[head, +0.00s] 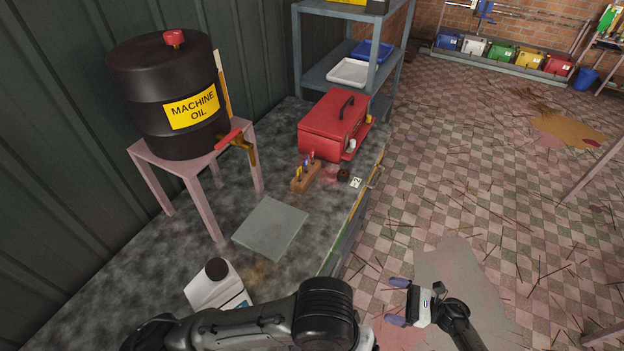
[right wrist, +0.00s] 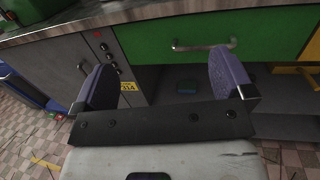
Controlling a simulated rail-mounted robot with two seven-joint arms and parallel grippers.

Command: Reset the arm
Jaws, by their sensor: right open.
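My right gripper (head: 398,302) is in the lower right of the head view, over the tiled floor to the right of the workbench. Its two purple fingers stand apart with nothing between them. In the right wrist view the open gripper (right wrist: 165,90) faces the bench front, with a green drawer (right wrist: 205,35) beyond it and apart from it. My left arm crosses the bottom of the head view; its gripper is not visible.
The workbench (head: 130,270) holds a black machine oil drum (head: 150,85) on a pink stand, a red box (head: 333,128), a grey plate (head: 270,228) and a white bottle (head: 212,290). Shelves (head: 335,75) stand behind. Colored bins (head: 502,54) line the back wall. Open floor lies right.

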